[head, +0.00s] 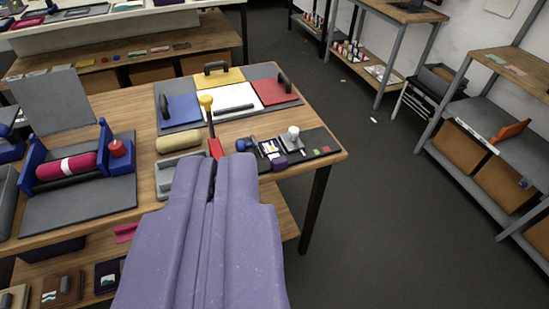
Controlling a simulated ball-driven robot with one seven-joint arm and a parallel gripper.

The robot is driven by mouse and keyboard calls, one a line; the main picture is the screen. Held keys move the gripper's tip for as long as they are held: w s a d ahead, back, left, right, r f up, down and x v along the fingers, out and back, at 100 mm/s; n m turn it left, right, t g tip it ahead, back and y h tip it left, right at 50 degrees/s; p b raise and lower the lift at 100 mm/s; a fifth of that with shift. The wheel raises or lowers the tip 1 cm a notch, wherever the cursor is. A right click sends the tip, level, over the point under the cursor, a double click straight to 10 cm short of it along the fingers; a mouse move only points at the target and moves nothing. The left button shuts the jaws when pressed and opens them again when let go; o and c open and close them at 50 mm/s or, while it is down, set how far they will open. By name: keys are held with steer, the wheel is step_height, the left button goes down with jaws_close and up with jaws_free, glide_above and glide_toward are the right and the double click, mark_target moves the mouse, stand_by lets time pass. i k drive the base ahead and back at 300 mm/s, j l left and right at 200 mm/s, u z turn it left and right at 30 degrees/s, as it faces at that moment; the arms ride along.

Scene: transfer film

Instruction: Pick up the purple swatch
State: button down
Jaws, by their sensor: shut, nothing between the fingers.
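A small purple piece (279,162) lies on the dark strip (331,141) near the right end of the wooden table; it may be the purple swatch, but it is too small to tell. A colour card (269,147) lies just behind it. My lavender gripper (219,162) fills the lower middle of the view and points away over the table. Its two fingers are close together with only a narrow dark gap, and nothing shows between them. The gripper is left of the purple piece and apart from it in the picture. It hides part of the table front.
A white-topped knob (293,136) and a blue-handled tool (244,145) stand near the purple piece. Behind are blue, yellow and red panels (275,90) with handles. A blue-ended roller stand (66,168) is at left. Open floor (400,230) lies between table and right shelf (505,150).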

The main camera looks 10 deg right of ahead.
mark_target(270, 149)
steer(key=i+l+u, duration=0.25)
steer(key=i+l, duration=0.4)
steer(key=i, duration=0.25)
steer(key=i+l+u, duration=0.25)
steer(key=i+l, duration=0.55)
